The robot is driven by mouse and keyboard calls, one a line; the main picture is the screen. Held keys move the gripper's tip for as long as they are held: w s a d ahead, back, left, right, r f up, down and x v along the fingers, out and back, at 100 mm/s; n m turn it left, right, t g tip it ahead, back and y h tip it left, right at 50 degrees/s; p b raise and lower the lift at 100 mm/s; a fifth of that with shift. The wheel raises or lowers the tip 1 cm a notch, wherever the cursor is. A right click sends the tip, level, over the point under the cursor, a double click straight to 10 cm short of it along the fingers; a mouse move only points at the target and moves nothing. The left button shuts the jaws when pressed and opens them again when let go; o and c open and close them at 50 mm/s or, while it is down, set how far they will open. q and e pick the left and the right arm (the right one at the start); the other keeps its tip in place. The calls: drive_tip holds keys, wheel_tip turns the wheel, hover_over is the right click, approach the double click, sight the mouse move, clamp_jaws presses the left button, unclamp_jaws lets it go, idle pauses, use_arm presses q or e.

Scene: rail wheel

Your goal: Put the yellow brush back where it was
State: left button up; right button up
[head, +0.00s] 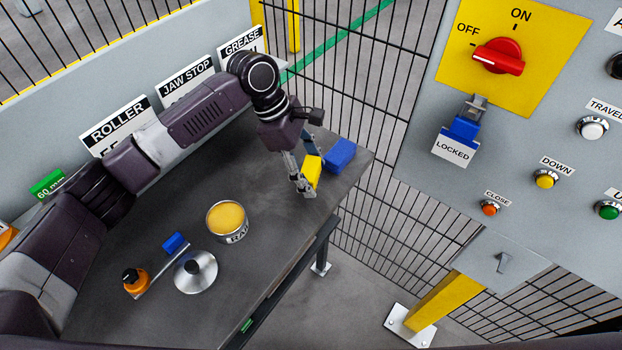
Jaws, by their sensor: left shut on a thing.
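The yellow brush (313,171) shows as a yellow block between the fingers of my left gripper (306,177), near the far right end of the dark table (270,257). The gripper is shut on it. Part of the brush is hidden by the fingers, and I cannot tell whether it touches the table top. A blue block (340,155) lies on the table just to the right of the brush. My right gripper is not in view.
An open tin of yellow paste (227,221), a silver lid (195,270) and an orange-and-blue tool (137,281) are on the table. Signs (118,126) line the back. A control panel (562,160) stands right, with mesh fence (375,190) between.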

use_arm(q)
wheel_tip(320, 180, down, 4)
drive_tip(key=shift+r, duration=0.15)
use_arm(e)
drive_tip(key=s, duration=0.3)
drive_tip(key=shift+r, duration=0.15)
use_arm(q)
drive_tip(key=shift+p, duration=0.3)
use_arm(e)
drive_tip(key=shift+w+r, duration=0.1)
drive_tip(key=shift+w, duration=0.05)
use_arm(q)
drive_tip(key=o, duration=0.7)
drive_tip(key=shift+f, duration=0.2)
drive_tip(key=shift+c, duration=0.2)
drive_tip(key=o, duration=0.5)
drive_tip(key=shift+c, duration=0.2)
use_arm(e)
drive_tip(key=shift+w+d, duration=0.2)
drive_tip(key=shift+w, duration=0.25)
